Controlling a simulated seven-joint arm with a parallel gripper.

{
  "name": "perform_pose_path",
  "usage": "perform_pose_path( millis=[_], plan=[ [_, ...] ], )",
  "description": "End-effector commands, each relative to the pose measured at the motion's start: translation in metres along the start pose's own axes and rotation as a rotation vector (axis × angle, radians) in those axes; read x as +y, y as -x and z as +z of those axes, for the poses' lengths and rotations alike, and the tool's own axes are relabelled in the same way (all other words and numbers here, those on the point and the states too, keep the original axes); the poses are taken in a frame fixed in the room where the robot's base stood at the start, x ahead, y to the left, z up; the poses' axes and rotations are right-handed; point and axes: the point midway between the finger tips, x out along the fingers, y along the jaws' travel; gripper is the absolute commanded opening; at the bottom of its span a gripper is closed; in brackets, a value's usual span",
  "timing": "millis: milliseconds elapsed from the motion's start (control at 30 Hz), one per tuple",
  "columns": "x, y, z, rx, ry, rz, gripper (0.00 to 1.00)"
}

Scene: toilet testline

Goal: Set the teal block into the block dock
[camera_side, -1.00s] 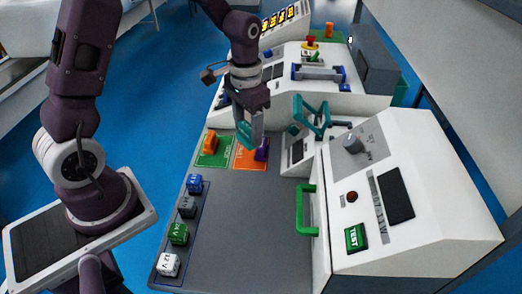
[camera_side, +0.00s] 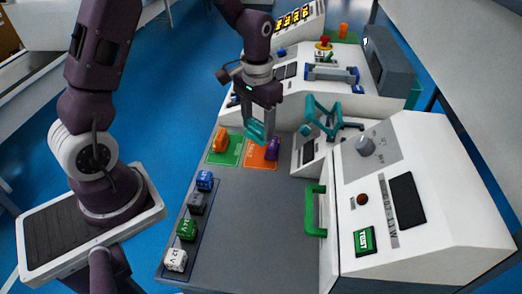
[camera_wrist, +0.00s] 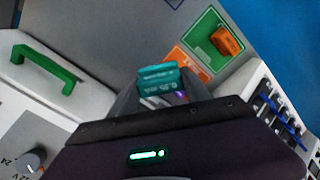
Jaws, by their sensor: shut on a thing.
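The teal block (camera_side: 256,131) is held between the fingers of my gripper (camera_side: 260,133). In the side view it hangs above the orange pad at the back of the grey work surface. I cannot tell for sure which fixture is the block dock. A white station with a teal lever frame (camera_side: 323,117) stands just right of my gripper.
An orange block (camera_side: 221,140) sits on a green pad; a purple block (camera_side: 272,148) is at the orange pad (camera_side: 259,160). A strip at the left holds several blocks (camera_side: 186,229). A white console with a green handle (camera_side: 316,211) bounds the right. The grey middle (camera_side: 255,230) is clear.

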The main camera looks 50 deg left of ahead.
Motion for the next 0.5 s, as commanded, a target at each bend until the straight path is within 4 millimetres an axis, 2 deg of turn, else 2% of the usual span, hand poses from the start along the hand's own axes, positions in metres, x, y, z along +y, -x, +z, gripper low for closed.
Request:
perform_pose_path(
  millis=[200, 300, 367, 500],
  plan=[
    [-0.062, -0.019, -0.025, 0.0, 0.417, 0.0, 0.05],
    [-0.086, -0.025, -0.031, 0.002, 0.57, -0.002, 0.05],
    [-0.094, -0.032, -0.032, 0.001, 0.62, -0.003, 0.05],
    [-0.098, -0.066, -0.032, -0.003, 0.647, -0.003, 0.05]
  ],
)
